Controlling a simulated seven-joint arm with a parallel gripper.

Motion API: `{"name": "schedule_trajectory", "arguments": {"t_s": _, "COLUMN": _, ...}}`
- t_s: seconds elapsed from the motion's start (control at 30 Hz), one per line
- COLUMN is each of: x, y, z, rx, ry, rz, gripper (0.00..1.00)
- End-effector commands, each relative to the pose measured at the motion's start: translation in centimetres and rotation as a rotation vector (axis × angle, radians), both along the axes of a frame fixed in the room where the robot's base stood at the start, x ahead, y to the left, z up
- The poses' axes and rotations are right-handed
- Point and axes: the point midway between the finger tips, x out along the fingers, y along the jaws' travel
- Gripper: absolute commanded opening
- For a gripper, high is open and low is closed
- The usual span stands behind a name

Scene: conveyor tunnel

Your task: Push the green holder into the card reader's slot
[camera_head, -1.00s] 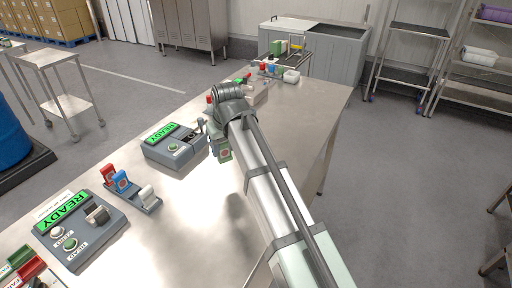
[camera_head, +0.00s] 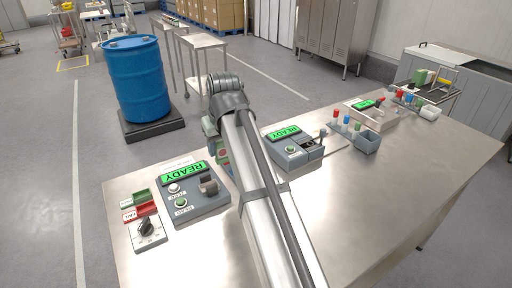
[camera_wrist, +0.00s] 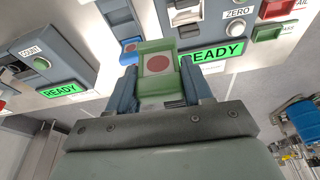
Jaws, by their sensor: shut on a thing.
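The green holder (camera_wrist: 158,88) carries a pale card with a red dot. My gripper (camera_wrist: 161,84) is shut on it, one blue-grey finger on each side. In the head view the holder (camera_head: 222,155) is partly hidden by my wrist and held between two grey READY boxes. The left box (camera_head: 205,207) has white and green buttons and a raised grey block; in the wrist view this box (camera_wrist: 222,28) lies just beyond and right of the holder. It looks like the card reader, but its slot cannot be made out clearly. The holder appears apart from it.
A second READY box (camera_head: 300,158), labelled COUNT in the wrist view, stands to the right. A blue holder (camera_wrist: 130,52) is close beside the green one. Green and red trays (camera_head: 143,203) and a knob box (camera_head: 149,235) lie left. The front right of the table (camera_head: 400,200) is clear.

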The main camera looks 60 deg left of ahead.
Motion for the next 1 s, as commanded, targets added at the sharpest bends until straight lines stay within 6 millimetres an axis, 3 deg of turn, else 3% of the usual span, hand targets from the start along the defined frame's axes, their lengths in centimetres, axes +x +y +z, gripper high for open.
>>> {"name": "schedule_trajectory", "arguments": {"t_s": 0.1, "x": -2.7, "y": 1.0, "z": 0.6, "rx": 0.0, "ry": 0.0, "rz": 0.036, "gripper": 0.0}}
{"name": "schedule_trajectory", "arguments": {"t_s": 0.3, "x": -4.8, "y": 1.5, "z": 0.9, "rx": -0.001, "ry": 0.0, "rz": 0.064, "gripper": 0.0}}
{"name": "schedule_trajectory", "arguments": {"t_s": 0.57, "x": -5.1, "y": 1.5, "z": 0.1, "rx": -0.001, "ry": 0.0, "rz": 0.067, "gripper": 0.0}}
{"name": "schedule_trajectory", "arguments": {"t_s": 1.0, "x": -5.1, "y": 1.4, "z": -3.8, "rx": 0.0, "ry": -0.001, "rz": 0.067, "gripper": 0.0}}
